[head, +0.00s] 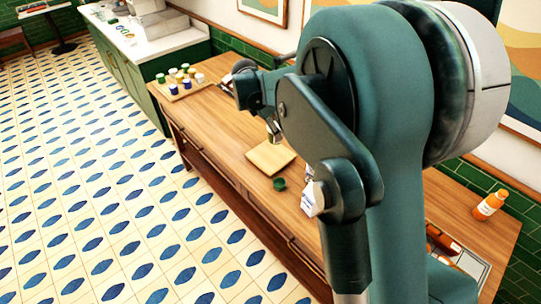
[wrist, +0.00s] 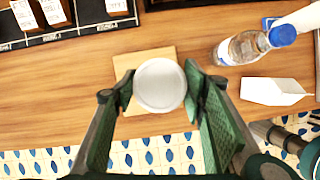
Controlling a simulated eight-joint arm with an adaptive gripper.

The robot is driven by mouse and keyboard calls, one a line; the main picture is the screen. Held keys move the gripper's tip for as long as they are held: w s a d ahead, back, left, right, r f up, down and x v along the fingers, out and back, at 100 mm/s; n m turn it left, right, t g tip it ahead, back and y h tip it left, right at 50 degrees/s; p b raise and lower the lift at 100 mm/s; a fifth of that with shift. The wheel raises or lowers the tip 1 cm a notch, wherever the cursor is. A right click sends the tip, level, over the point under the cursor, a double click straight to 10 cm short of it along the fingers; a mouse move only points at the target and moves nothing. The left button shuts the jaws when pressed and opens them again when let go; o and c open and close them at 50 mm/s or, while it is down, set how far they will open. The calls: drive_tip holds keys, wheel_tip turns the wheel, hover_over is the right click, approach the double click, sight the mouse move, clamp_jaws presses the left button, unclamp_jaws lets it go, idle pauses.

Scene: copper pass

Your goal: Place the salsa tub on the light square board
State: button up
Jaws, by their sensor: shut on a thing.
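My gripper (wrist: 159,78) is shut on a round tub (wrist: 159,86) with a pale grey lid, seen from above in the wrist view. Its side and any label are hidden, so I cannot read that it is salsa. The light square board (wrist: 134,62) lies on the wooden counter behind the tub, which overlaps it in the picture. I cannot tell the gap between tub and board. The board also shows in the head view (head: 268,159), with its bare top visible. In the head view my arm hides much of the area around the gripper.
A clear bottle with a blue cap (wrist: 243,47) and a white folded card (wrist: 272,91) are right of the board. A black tray of packets (wrist: 85,15) is at the back. A small green item (head: 279,184) is near the board. Several jars (head: 183,77) stand farther off.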

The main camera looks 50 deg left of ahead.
drive_tip(key=shift+f, duration=0.45)
hover_over(275, 158)
drive_tip(key=shift+d+f, duration=0.1)
drive_tip(key=shift+f, duration=3)
drive_tip(key=shift+f, duration=0.1)
drive_tip(key=shift+f+p, duration=0.3)
drive_tip(key=shift+f, duration=1.5)
drive_tip(key=shift+f, duration=0.15)
drive_tip(key=o, duration=1)
drive_tip(key=shift+s, duration=0.1)
drive_tip(key=shift+r, duration=0.2)
